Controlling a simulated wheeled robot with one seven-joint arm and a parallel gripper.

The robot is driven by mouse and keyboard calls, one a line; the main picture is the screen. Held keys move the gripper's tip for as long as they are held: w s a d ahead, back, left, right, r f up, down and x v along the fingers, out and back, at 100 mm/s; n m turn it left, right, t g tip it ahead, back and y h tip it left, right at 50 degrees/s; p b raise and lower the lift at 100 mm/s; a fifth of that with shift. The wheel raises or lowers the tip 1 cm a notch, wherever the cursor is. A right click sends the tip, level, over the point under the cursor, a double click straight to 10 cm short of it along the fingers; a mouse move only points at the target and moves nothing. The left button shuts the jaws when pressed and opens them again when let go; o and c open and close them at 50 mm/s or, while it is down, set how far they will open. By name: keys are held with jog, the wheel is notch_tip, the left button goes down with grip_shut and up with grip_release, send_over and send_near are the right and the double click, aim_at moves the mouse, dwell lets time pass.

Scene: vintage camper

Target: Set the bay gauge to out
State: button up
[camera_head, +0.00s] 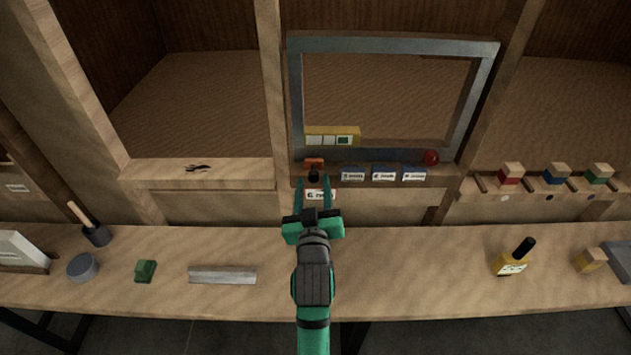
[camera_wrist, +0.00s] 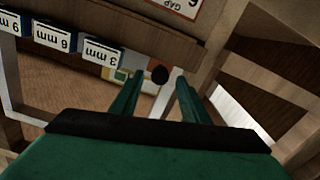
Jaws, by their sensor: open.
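A grey metal frame (camera_head: 390,45) stands in the bay above the bench. At its lower left is a yellow strip (camera_head: 317,131) with small windows, one of them green. Below the strip sits an orange block (camera_head: 314,162) with a black knob (camera_head: 314,176) in front of it. The knob also shows in the wrist view (camera_wrist: 159,75), between the fingertips. My gripper (camera_head: 318,186) is open, its fingers pointing at the knob. I cannot tell whether either finger touches it. A white label (camera_head: 318,196) is partly hidden behind the fingers.
Blue-and-white mm blocks (camera_head: 382,173) sit on the ledge right of the knob, with a red ball (camera_head: 431,157) behind. The bench holds a metal bar (camera_head: 222,274), a green block (camera_head: 145,270) and a yellow bottle (camera_head: 512,258). Red, blue and green blocks stand at right.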

jog(key=shift+w, duration=0.95)
